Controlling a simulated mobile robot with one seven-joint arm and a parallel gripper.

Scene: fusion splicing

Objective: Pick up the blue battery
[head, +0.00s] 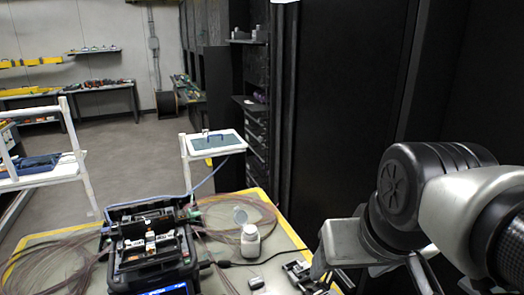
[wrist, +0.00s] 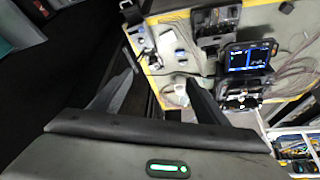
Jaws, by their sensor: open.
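I cannot pick out a blue battery for certain in either view. In the wrist view my gripper (wrist: 160,79) is open and empty, its two dark fingers spread apart and pointing at the worktable. The table lies beyond the fingertips, with small items too small to name. The black fusion splicer (head: 150,248) stands on the table in the head view; its lit blue screen (wrist: 250,58) shows in the wrist view.
A white bottle (head: 250,241) and a small grey-black block (head: 257,282) stand on the yellow-edged table (head: 279,236). Loose cables lie around the splicer. A tall black cabinet (head: 345,100) closes off the right side. A tray of tools (wrist: 296,146) shows at lower right in the wrist view.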

